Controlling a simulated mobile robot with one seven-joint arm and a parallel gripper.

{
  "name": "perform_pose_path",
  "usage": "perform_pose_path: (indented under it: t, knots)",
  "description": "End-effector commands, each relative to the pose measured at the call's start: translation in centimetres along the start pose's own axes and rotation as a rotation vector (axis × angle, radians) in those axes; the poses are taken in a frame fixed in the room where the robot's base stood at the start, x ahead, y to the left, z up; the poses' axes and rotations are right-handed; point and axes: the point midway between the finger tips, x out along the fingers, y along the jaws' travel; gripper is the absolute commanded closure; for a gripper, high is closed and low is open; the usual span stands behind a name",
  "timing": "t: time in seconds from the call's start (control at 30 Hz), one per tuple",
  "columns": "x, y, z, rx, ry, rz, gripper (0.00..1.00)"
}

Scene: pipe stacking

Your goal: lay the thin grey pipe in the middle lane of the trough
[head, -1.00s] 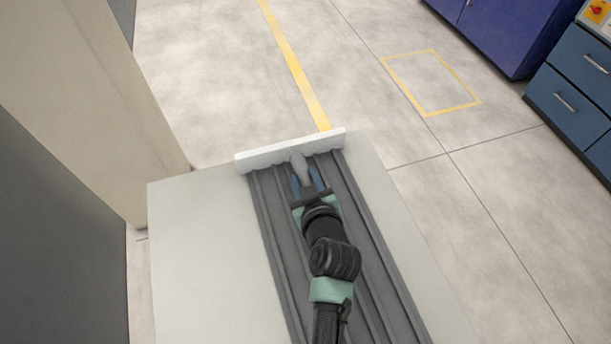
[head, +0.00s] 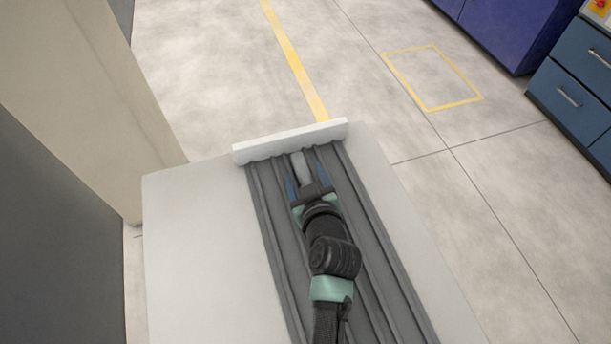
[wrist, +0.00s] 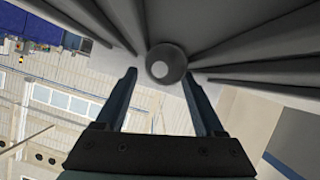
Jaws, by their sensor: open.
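The thin grey pipe (head: 301,166) lies lengthwise in the middle lane of the dark grey ridged trough (head: 263,205), near the white end board. My gripper (head: 307,181) is over the trough with its blue fingers spread, one on each side of the pipe. In the wrist view the pipe's round end (wrist: 166,64) shows between the open fingers (wrist: 160,77), with gaps on both sides. The rest of the pipe's length is hidden behind its end in that view and partly under my gripper in the head view.
A white end board (head: 290,141) closes the far end of the trough. The trough rests on a pale table (head: 205,250) with clear surface on both sides. A beige column (head: 85,90) stands close at the left. Blue cabinets (head: 575,90) are far right.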

Motion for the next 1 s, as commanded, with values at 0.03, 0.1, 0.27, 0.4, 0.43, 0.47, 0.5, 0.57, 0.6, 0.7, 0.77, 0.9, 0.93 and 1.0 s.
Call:
perform_pose_path:
  t: [0.03,0.1,0.27,0.4,0.43,0.47,0.5,0.57,0.6,0.7,0.77,0.9,0.93,1.0]
  knots:
    - [0.0,-0.1,0.1,0.0,-0.002,-0.003,0.28]
    - [-0.2,-0.1,0.1,0.001,-0.002,-0.003,0.28]
    - [-1.8,-0.1,0.1,0.001,-0.002,-0.002,0.28]
    - [-4.6,-0.1,0.0,0.002,-0.002,0.0,0.28]
    - [-5.2,-0.1,0.1,0.002,-0.002,0.0,0.28]
    - [-5.9,-0.1,0.0,0.001,-0.002,-0.001,0.28]
    - [-6.7,-0.1,0.1,0.002,-0.002,0.0,0.28]
    - [-8.0,-0.1,0.0,0.001,-0.001,0.0,0.28]
    - [-8.8,-0.1,0.1,0.002,-0.002,-0.001,0.28]
    - [-10.5,0.0,0.0,0.0,-0.002,0.0,0.28]
    - [-11.4,-0.1,0.0,0.001,-0.001,-0.001,0.28]
    - [-12.6,0.0,0.0,0.0,0.0,0.0,0.28]
    - [-12.8,0.0,0.0,0.0,0.0,0.0,0.28]
    - [-12.9,0.0,0.0,0.0,0.0,-0.001,0.28]
